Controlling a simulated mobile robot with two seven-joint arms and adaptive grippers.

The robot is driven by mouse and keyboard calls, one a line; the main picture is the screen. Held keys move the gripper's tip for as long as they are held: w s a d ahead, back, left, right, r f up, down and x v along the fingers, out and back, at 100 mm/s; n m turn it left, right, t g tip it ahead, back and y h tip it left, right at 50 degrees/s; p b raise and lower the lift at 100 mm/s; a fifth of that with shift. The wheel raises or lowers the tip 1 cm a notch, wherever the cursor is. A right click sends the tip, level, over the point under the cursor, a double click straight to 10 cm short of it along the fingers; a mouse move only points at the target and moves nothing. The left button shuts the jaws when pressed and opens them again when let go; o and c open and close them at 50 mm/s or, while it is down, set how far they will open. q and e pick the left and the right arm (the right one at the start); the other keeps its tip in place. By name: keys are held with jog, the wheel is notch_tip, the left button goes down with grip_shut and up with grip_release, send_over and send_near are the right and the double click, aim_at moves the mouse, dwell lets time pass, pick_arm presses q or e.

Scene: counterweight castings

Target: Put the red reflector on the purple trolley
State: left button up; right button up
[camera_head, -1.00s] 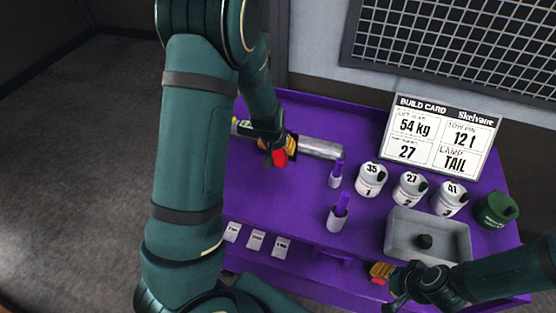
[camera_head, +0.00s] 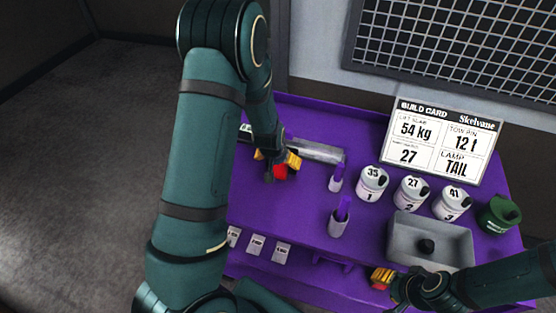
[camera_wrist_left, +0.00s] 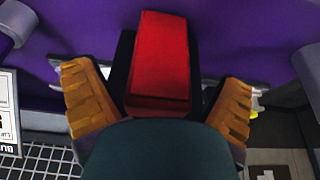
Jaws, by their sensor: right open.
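The purple trolley (camera_head: 300,215) fills the middle of the head view, and part of its top (camera_wrist_left: 240,30) shows in the left wrist view. My left gripper (camera_head: 277,162) is over the trolley top, just in front of a silver cylinder (camera_head: 318,150). My right gripper (camera_head: 382,279) is open by the trolley's front edge.
Behind stand a build card (camera_head: 445,137) and a mesh panel (camera_head: 455,45). Numbered white canisters (camera_head: 411,194), a green canister (camera_head: 499,215) and a grey tray (camera_head: 458,255) with a dark knob are at right. Two purple-topped holders (camera_head: 338,226) stand mid-trolley. Floor at left is clear.

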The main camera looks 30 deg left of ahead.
pick_arm(q)
jog(key=shift+r, duration=0.2)
jog(key=p+v, duration=0.2)
jog(key=v, duration=1)
jog(key=shift+s+f, duration=0.1)
dwell(0.3)
